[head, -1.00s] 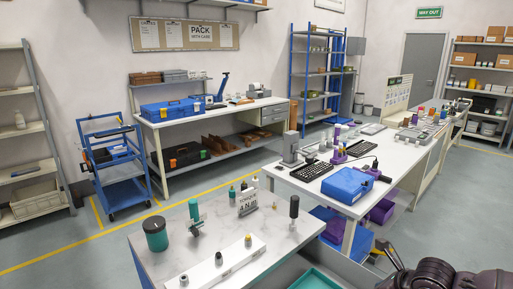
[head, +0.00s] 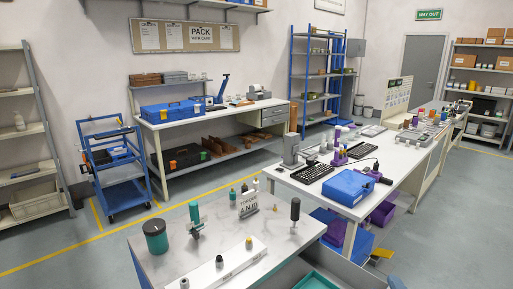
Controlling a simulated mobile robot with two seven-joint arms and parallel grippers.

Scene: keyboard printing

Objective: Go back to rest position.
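Neither gripper shows in the head view. At most a small dark piece at the bottom right edge may be part of my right arm; its gripper is out of frame. The nearest table (head: 215,238) stands in front of me with a dark green jar (head: 156,236), a green-handled tool (head: 195,218), a black-handled tool (head: 295,212), a small sign (head: 248,204) and a white block with several pegs (head: 228,264) on it.
A white bench (head: 332,205) to the right carries a blue case (head: 347,187) and keyboards (head: 313,173). A blue cart (head: 118,175) stands at the left. A teal tray (head: 300,283) is at the bottom. Grey floor (head: 440,220) is open at the right.

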